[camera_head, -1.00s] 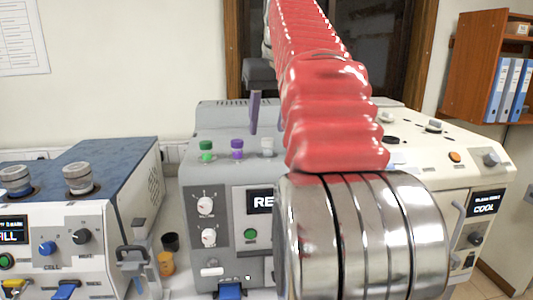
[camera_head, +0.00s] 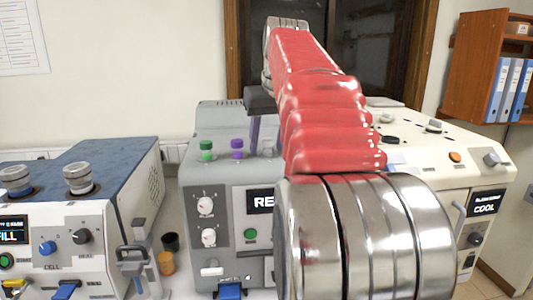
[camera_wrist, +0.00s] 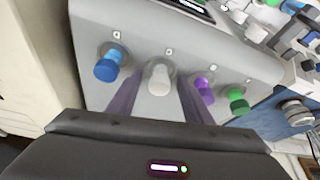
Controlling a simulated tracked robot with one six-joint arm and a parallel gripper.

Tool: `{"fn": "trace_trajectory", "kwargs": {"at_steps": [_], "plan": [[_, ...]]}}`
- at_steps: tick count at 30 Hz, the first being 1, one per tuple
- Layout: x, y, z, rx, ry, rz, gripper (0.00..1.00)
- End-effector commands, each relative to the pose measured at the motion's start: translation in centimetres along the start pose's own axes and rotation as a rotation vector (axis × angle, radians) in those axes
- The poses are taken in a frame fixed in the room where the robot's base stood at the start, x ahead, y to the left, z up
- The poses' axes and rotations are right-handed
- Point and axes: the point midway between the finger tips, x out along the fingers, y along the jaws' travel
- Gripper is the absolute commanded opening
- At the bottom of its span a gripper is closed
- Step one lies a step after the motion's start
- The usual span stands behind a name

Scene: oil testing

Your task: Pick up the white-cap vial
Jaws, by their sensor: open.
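The white-cap vial (camera_wrist: 158,80) stands in the top of the grey machine in the wrist view, between a blue cap and a purple cap. In the head view only part of the white cap (camera_head: 268,148) shows, beside a purple finger. My gripper (camera_wrist: 156,88) is open, with one purple finger on each side of the white cap in the picture. It holds nothing. In the head view my gripper (camera_head: 257,140) points down over the machine's top. Whether the fingers touch the cap I cannot tell.
The purple-cap vial (camera_wrist: 205,88) is close beside my right finger in the wrist view. The green-cap vial (camera_wrist: 237,99) is farther right and the blue-cap vial (camera_wrist: 107,66) is left. The grey machine (camera_head: 225,178) sits between a blue-topped machine (camera_head: 105,158) and a cream machine (camera_head: 450,160).

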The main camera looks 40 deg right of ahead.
Motion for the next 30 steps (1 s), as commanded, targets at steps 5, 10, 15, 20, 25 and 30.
{"fn": "trace_trajectory", "kwargs": {"at_steps": [5, 10, 15, 20, 25, 30], "plan": [[0.35, 0.0, 0.02, 0.0, 0.0, 0.0, 0.46], [0.33, 0.01, 0.02, 0.0, 0.0, 0.0, 0.46], [0.32, 0.02, 0.01, 0.001, 0.0, 0.0, 0.46], [0.32, 0.02, 0.01, 0.001, 0.0, 0.0, 0.4], [0.32, 0.03, 0.01, 0.001, 0.0, 0.0, 0.28], [0.31, 0.04, 0.02, 0.001, 0.0, 0.0, 0.16]]}}
